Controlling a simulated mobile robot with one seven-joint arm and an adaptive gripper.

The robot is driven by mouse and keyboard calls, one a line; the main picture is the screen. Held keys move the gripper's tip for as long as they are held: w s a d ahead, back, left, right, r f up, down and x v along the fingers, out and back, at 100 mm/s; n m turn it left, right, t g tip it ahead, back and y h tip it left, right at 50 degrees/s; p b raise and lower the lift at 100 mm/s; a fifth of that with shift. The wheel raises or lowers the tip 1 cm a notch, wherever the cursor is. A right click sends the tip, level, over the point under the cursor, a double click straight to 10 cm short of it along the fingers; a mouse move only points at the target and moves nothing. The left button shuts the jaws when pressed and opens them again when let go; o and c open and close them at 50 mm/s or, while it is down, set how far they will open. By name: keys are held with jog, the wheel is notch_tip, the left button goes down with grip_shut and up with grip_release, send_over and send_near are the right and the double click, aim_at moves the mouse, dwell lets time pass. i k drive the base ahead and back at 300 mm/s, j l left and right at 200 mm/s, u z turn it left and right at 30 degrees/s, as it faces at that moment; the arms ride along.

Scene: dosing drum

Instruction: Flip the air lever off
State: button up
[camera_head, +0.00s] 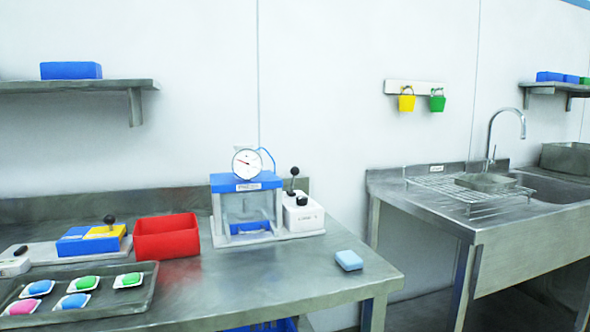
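A blue and white press-like unit (246,187) with a clear front stands on the steel table, with a round gauge (247,163) on top. Against its right side is a white box (304,213) with a black-knobbed lever (292,180), standing about upright. A thin blue tube runs behind the gauge. A second dark knob (109,220) rises from a blue and yellow block (92,240) at the left. The labels are too small to read, so I cannot confirm which is the air lever. My gripper is not in view.
A red bin (167,237) stands left of the unit. A dark tray (139,294) holds several coloured pieces at the front left. A light blue sponge-like block (349,260) lies near the right table edge. The front middle is clear. A sink (552,188) stands right, beyond a gap.

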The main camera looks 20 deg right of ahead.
aim_at(294, 171)
jog(key=i+l+z, duration=0.2)
jog(key=l, duration=0.25)
jog(key=l+z, duration=0.2)
jog(key=l, duration=0.25)
jog(key=i+l+z, duration=0.2)
jog(key=l, duration=0.2)
jog(key=i+l+z, duration=0.15)
jog(key=l, duration=0.2)
jog(key=i+l+z, duration=0.2)
jog(key=i+j, duration=0.3)
jog(key=i, duration=0.15)
jog(key=i+j, duration=0.3)
jog(key=i, duration=0.15)
